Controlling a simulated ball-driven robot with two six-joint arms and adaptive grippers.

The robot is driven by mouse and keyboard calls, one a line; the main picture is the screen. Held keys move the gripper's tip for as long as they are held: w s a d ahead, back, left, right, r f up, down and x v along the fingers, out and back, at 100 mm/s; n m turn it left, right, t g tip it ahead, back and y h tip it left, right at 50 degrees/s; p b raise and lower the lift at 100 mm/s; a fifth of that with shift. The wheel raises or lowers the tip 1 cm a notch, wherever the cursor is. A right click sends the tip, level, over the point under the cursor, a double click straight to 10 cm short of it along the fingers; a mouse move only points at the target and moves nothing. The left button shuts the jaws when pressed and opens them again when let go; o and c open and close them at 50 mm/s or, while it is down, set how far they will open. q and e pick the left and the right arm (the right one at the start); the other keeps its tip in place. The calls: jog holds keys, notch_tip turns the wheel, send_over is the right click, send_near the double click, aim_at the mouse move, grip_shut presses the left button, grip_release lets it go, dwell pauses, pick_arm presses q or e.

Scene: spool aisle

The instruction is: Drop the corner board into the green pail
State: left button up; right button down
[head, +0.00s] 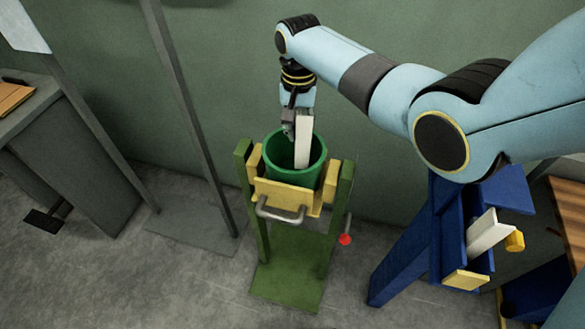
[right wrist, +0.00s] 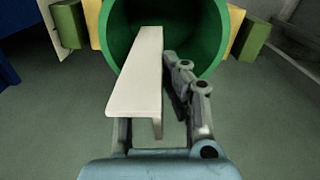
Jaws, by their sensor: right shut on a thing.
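The corner board is a white L-shaped strip (head: 304,140), held upright with its lower end inside the mouth of the green pail (head: 310,172). In the right wrist view the board (right wrist: 139,80) reaches into the pail (right wrist: 205,22). My right gripper (head: 289,125) is shut on the board just above the pail's rim; in the wrist view the gripper (right wrist: 160,110) has one finger on the right of the board, and the other is mostly hidden. The pail's bottom is hidden. My left gripper is not in view.
The pail sits in a green stand (head: 346,195) with yellow blocks and a grey handle (head: 281,213). A blue rack (head: 447,230) holding another white piece (head: 487,232) stands at right. A grey desk (head: 75,140) stands at left, with grey posts between.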

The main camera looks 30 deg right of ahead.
jog(key=c, duration=1.4)
grip_release()
jog(key=shift+r, duration=0.1)
notch_tip(320, 180, up, 12)
